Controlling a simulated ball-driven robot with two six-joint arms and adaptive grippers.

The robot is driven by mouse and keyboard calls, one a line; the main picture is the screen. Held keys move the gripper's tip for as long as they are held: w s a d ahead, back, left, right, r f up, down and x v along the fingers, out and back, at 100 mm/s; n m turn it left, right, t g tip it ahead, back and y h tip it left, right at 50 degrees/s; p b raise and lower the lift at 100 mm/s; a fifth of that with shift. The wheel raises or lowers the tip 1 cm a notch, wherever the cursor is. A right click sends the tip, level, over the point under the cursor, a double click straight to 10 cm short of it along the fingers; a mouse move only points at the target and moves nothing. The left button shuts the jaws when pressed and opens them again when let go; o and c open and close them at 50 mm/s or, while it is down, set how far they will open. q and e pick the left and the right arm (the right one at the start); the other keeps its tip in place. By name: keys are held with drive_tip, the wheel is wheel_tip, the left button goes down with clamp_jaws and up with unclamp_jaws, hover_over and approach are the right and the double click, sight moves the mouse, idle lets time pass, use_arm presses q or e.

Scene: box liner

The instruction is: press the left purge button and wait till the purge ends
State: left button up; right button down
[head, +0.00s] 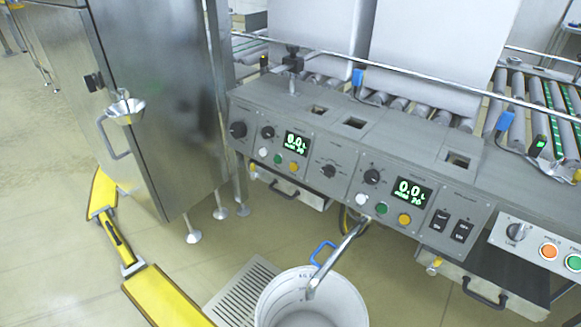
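The left control panel (283,150) is on the grey machine front, with a lit display (297,143) that seems to read 0.0. Below the display are a white button (263,152), a green button (278,159) and an orange button (295,167). Their labels are too small to read, so I cannot tell which is purge. The right panel has a matching display (410,190) with white, green and orange buttons below it. Neither of my grippers is in view.
A steel cabinet (160,90) with a handle stands at the left. Yellow floor-level guards (165,297) run along the lower left. A floor grate (240,292) lies beside the bucket. Rollers and large pale box shapes are behind the panels.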

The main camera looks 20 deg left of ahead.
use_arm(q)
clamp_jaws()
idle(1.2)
